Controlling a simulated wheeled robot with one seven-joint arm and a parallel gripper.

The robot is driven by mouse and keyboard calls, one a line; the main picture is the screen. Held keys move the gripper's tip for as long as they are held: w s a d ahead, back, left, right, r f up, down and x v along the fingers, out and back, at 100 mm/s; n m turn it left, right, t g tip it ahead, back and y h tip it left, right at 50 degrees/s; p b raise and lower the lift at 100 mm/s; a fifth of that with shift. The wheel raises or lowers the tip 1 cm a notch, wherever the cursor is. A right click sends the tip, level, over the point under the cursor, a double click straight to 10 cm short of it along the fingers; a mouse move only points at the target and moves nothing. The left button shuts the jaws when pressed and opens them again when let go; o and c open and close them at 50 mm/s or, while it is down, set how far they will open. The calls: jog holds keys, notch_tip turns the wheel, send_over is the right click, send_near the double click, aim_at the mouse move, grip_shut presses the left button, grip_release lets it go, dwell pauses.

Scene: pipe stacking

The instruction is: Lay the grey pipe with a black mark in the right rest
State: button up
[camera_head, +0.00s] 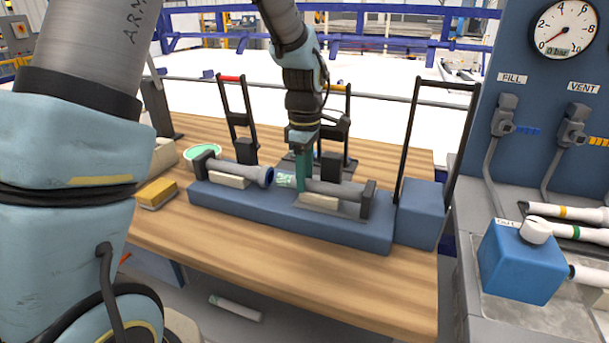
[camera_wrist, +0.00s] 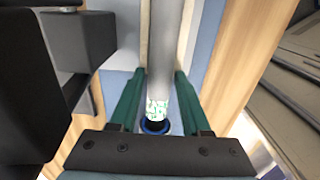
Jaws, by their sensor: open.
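A grey pipe (camera_head: 336,188) lies along the right rest, above a pale block (camera_head: 318,202) on the long blue base (camera_head: 290,218). Its left end has a white-and-green patterned band (camera_head: 285,181); I cannot make out a black mark on it. A second grey pipe (camera_head: 232,172) with a blue collar (camera_head: 266,176) lies in the left rest, its collar facing the patterned end. My gripper (camera_head: 302,186) points down with its green fingers open, one on each side of the right pipe near the patterned band. The wrist view shows the pipe (camera_wrist: 165,45) between the fingers.
Black upright frames stand behind the base, and a blue block (camera_head: 421,212) with a tall frame stands to its right. A yellow block (camera_head: 157,192) and a green-rimmed dish (camera_head: 202,153) lie at left. A pale tube (camera_head: 235,307) lies below the table. The table's front strip is clear.

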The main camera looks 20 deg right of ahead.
notch_tip(320, 180, up, 11)
jog(key=shift+r+b, duration=0.15)
jog(key=shift+b, duration=0.3)
jog(key=shift+d+r, duration=0.1)
